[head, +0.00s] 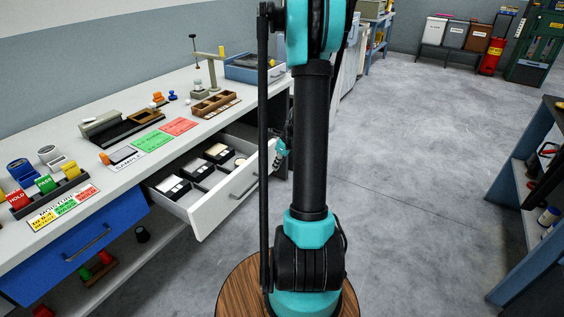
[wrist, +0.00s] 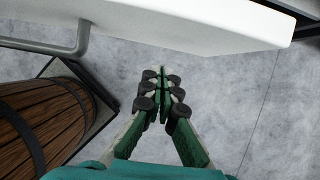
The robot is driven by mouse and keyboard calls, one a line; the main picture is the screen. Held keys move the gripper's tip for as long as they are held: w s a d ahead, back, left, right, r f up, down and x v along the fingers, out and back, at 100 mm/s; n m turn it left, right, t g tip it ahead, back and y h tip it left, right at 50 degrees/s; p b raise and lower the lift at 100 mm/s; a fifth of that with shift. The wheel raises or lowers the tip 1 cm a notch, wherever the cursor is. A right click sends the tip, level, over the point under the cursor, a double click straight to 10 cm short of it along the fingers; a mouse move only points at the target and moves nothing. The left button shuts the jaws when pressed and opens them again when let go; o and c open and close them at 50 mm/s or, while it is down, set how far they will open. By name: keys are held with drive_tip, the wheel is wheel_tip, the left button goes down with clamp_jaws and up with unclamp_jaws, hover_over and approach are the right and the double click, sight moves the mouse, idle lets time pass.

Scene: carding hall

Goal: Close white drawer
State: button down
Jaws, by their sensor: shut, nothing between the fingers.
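The white drawer (head: 222,210) is pulled out from under the worktop in the head view. It holds dark boxes with white labels and has a bar handle (head: 244,187) on its front. My gripper (head: 279,152) is by the far right end of the drawer front, partly hidden by my arm. In the wrist view my gripper (wrist: 162,78) has its green fingers together and empty. The white drawer front (wrist: 200,22) spans the top of that view, with its handle (wrist: 65,48) at upper left. A gap of floor shows between fingertips and drawer; I cannot tell their exact distance.
A blue drawer (head: 85,255) sits shut left of the white one. The worktop (head: 190,118) carries colored cards, trays and small tools. A blue shelf unit (head: 530,200) stands at right. The grey floor (head: 420,160) between is clear.

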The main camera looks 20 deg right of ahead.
sight(220, 147)
drive_tip(key=shift+w+a, duration=0.8)
drive_tip(key=shift+w, duration=0.25)
drive_tip(key=w+a, duration=0.5)
drive_tip(key=w, duration=0.2)
drive_tip(key=w+a, duration=0.5)
drive_tip(key=w, duration=0.2)
drive_tip(key=w+a, duration=0.6)
drive_tip(key=w, duration=0.2)
drive_tip(key=shift+r, duration=0.1)
